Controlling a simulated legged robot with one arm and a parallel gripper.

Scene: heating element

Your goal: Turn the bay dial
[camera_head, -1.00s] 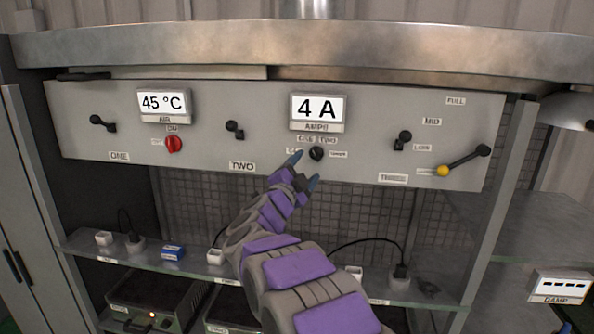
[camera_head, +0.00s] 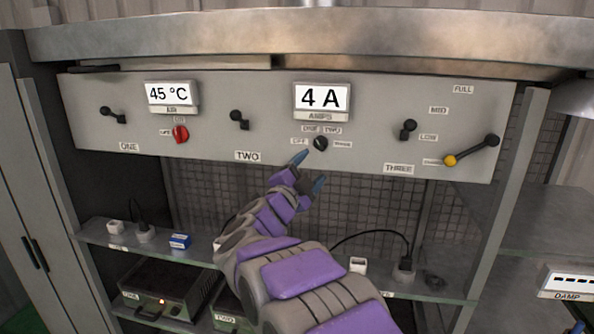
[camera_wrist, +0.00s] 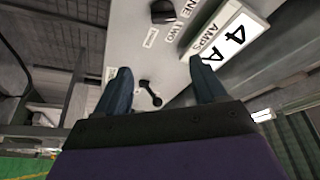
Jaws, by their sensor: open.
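The bay dial (camera_head: 320,143) is a small black round knob on the grey panel under the AMPS display (camera_head: 321,98), which reads 4 A. Small labels, including OFF and TWO, surround it. My gripper (camera_head: 309,170) is open and empty just below the dial, its blue-grey fingers apart and not visibly around it. Which label the dial points to is too small to tell.
Black levers ONE (camera_head: 113,115), TWO (camera_head: 240,119) and THREE (camera_head: 404,131) stick out of the panel. A red knob (camera_head: 180,134) is under the 45 °C display. A glass shelf (camera_head: 200,248) runs below.

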